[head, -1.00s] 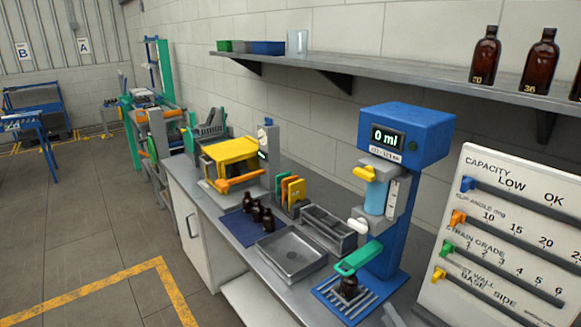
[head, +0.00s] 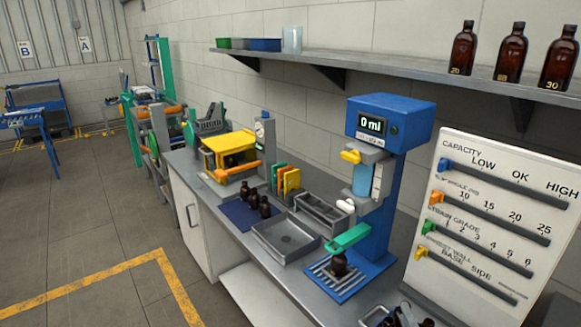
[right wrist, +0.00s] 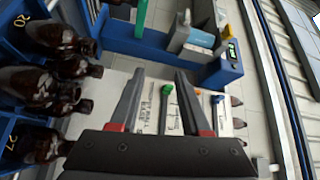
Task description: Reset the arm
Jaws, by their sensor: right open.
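My left gripper is in neither view.
The white slider board (head: 480,228) stands right of the filler. A sink tray (head: 287,238), grey bin (head: 321,214) and small bottles on a blue mat (head: 237,212) line the counter. Amber bottles (head: 511,55) stand on the wall shelf (head: 400,68).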

